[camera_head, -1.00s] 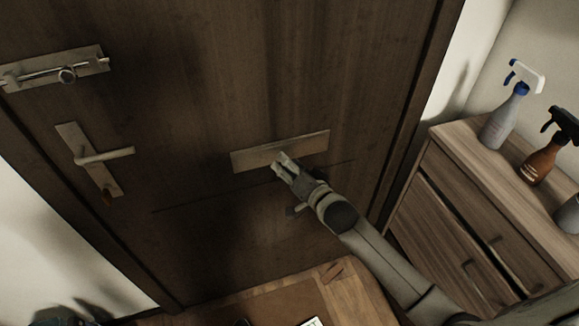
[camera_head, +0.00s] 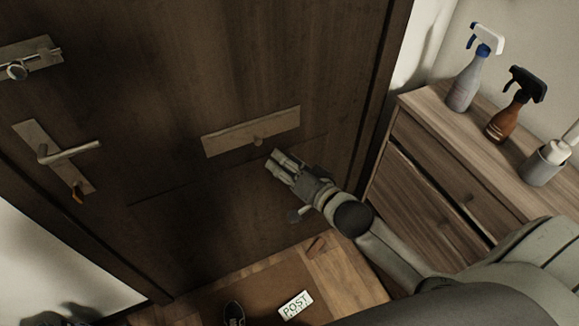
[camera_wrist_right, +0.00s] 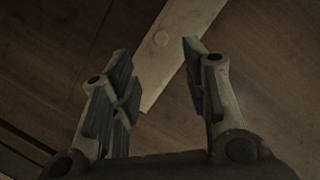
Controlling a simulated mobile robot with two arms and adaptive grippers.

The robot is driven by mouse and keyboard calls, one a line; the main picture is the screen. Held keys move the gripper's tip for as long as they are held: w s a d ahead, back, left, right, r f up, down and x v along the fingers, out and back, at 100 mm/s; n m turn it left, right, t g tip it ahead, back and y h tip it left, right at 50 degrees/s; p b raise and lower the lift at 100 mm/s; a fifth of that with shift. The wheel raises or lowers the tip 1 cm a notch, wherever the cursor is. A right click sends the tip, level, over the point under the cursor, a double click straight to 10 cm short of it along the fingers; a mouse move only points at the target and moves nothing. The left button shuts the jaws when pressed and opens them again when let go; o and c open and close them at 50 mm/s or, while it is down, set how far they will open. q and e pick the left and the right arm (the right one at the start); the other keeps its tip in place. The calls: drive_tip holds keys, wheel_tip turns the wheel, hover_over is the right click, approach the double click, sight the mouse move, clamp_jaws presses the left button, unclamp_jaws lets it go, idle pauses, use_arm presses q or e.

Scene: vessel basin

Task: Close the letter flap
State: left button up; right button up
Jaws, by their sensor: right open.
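My right gripper (camera_head: 277,160) is just below and right of the knob, apart from the flap. Its fingers (camera_wrist_right: 160,75) are open with nothing between them. My left gripper is not in view.
A door handle (camera_head: 70,153) and a bolt (camera_head: 30,62) are at the door's left. A wooden drawer cabinet (camera_head: 440,165) stands at the right with spray bottles (camera_head: 466,80) on top. A mat (camera_head: 262,283) with a POST card (camera_head: 295,305) and a shoe (camera_head: 234,314) lies below.

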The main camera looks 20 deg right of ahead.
drive_tip(key=shift+v, duration=0.95)
